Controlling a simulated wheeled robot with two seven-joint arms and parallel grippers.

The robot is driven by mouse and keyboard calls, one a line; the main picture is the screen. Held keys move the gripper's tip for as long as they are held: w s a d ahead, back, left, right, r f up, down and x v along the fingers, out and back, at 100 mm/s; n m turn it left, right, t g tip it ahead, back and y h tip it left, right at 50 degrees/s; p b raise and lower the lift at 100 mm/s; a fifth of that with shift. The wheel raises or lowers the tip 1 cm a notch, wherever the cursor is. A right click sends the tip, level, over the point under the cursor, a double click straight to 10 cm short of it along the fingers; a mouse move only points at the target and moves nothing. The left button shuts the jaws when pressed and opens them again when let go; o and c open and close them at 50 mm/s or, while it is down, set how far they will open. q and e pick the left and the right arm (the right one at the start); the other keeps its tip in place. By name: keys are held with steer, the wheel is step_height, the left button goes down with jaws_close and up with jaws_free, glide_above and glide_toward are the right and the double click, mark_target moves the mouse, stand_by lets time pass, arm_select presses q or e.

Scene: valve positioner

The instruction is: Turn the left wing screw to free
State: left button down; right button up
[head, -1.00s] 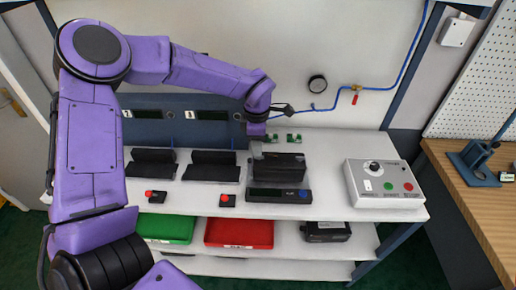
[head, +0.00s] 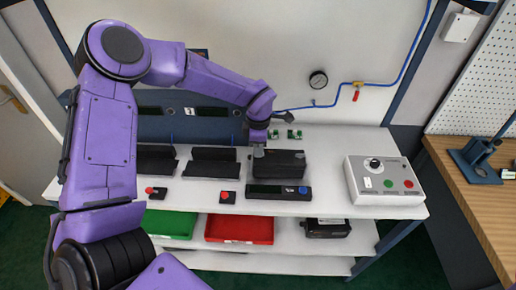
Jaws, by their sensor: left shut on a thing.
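A dark box-shaped positioner (head: 279,167) sits on the white bench behind a black display unit with a blue button (head: 279,192). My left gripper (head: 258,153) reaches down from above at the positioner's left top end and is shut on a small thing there. The left wing screw is hidden by the gripper or too small to make out. My right gripper is not in view.
Two empty black cradles (head: 213,162) with red buttons stand to the left. A grey control box (head: 384,181) stands at the right. A green tray (head: 172,224) and a red tray (head: 239,228) are on the shelf below. A blue air line (head: 409,60) runs along the wall.

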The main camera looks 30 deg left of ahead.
arm_select(q)
steer(key=shift+f, duration=0.1)
steer(key=n+b, duration=0.2)
steer(key=n, duration=0.2)
steer(key=shift+d+f+n, duration=0.1)
steer(key=shift+n, duration=0.3)
steer(key=n+b, duration=0.2)
steer(key=n, duration=0.2)
steer(key=shift+n, duration=0.3)
steer(key=n+b, duration=0.2)
steer(key=n, duration=0.2)
steer(key=shift+n+b, duration=1.4)
steer(key=shift+n, duration=0.7)
